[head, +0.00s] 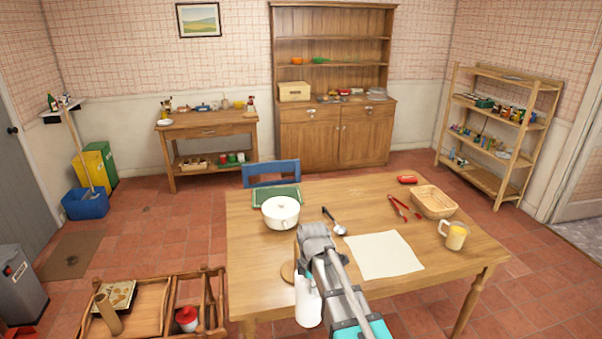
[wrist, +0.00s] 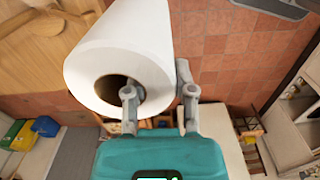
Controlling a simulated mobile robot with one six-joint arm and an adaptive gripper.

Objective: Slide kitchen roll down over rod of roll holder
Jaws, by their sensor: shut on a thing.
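The white kitchen roll (wrist: 125,45) fills the upper middle of the wrist view, its brown core opening towards the camera. My gripper (wrist: 158,93) is shut on the roll's wall, one finger at the core opening and the other against the outside. In the head view the roll (head: 308,303) hangs below my wrist at the table's front edge. A round wooden base (head: 287,272), which looks like the roll holder's, shows beside it, partly hidden by roll and arm. It also seems to show in the wrist view (wrist: 46,23), apart from the roll. I cannot make out the rod clearly.
A wooden caddy (head: 150,292) stands lower left. The table's front left is mostly clear.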

